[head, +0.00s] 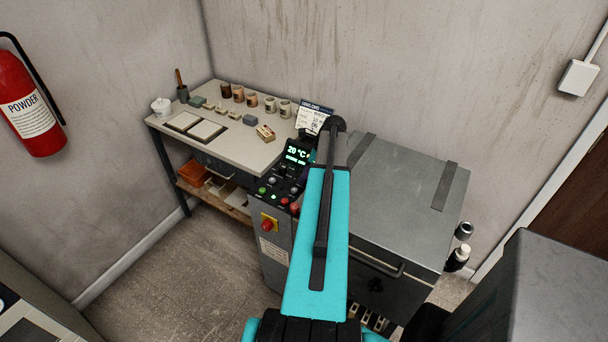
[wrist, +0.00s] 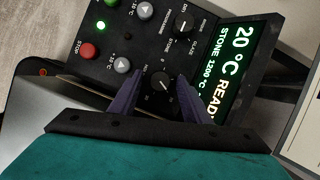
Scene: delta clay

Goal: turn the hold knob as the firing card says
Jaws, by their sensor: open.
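The hold knob (wrist: 160,83) is a black round knob on the dark control panel in the wrist view, with small white marks around it. Its exact setting is too small to read surely. My gripper (wrist: 159,78) is open, with one dark finger on each side of the knob. I cannot tell whether the fingers touch it. The firing card (head: 314,119) stands behind the panel in the head view; its small print is unreadable. My arm covers part of the panel there.
The display (wrist: 227,65) reads 20 °C READY and STONE 1200 °C. Beside the hold knob are the programme knob (wrist: 183,23), grey arrow buttons (wrist: 121,65) and a red stop button (wrist: 89,52). The kiln (head: 410,190) stands right, a worktable (head: 240,150) left.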

